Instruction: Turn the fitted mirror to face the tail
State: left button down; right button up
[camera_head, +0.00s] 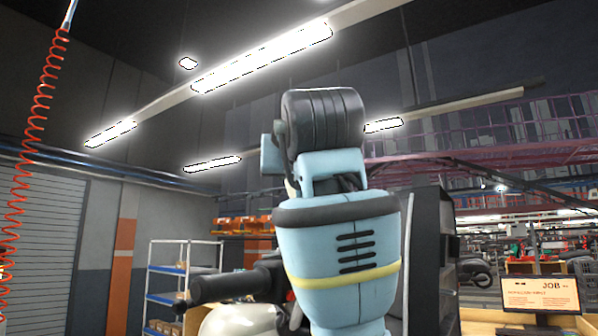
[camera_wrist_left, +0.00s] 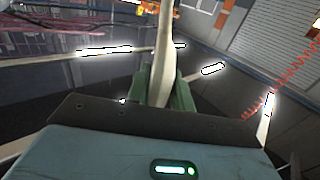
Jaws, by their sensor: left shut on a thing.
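In the left wrist view my left gripper (camera_wrist_left: 163,92) has its two green fingers shut on a pale cream, narrow piece, which looks like the mirror (camera_wrist_left: 164,45) seen edge-on. It stands up between the fingers and runs out of the top of the view. I cannot tell which way its face points. In the head view a large light-blue arm of mine fills the middle and hides the left gripper and most of the mirror. A black handlebar grip (camera_head: 222,288) sticks out to the left behind the arm, above a pale rounded body (camera_head: 240,320). My right gripper is not in view.
A blue shelf rack (camera_head: 166,270) stands behind at the left. A red coiled hose (camera_head: 35,115) hangs at the far left. A screen reading JOB (camera_head: 540,294) is at the lower right. A dark upright cabinet (camera_head: 432,240) stands right behind the arm.

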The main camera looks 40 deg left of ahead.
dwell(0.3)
pick_arm(q)
jog(key=shift+s+a+m+t+h, duration=0.2)
jog(key=shift+a+m+t+h, duration=0.05)
jog(key=shift+m+t+h, duration=0.3)
jog(key=shift+s+a+m+t+h, duration=0.2)
jog(key=shift+a+m+t+h, duration=0.05)
jog(key=shift+m+t+h, duration=0.25)
jog(key=shift+h, duration=0.25)
jog(key=shift+s+a+m+t+h, duration=0.3)
jog(key=shift+a+m+t+h, duration=0.25)
jog(key=shift+m+t+h, duration=0.4)
jog(key=shift+s+a+m+t+h, duration=0.1)
jog(key=shift+a+m+t+h, duration=0.25)
jog(key=shift+h, duration=0.35)
jog(key=shift+s+a+m+t+h, duration=0.1)
jog(key=shift+a+m+t+h, duration=0.1)
jog(key=shift+m+h, duration=0.35)
jog(key=shift+a, duration=0.1)
jog(key=shift+a+m+t+h, duration=0.25)
jog(key=shift+m+h, duration=0.15)
jog(key=shift+h, duration=0.3)
jog(key=shift+a+m+t+h, duration=0.1)
jog(key=shift+a+m+h, duration=0.25)
jog(key=shift+h, duration=0.35)
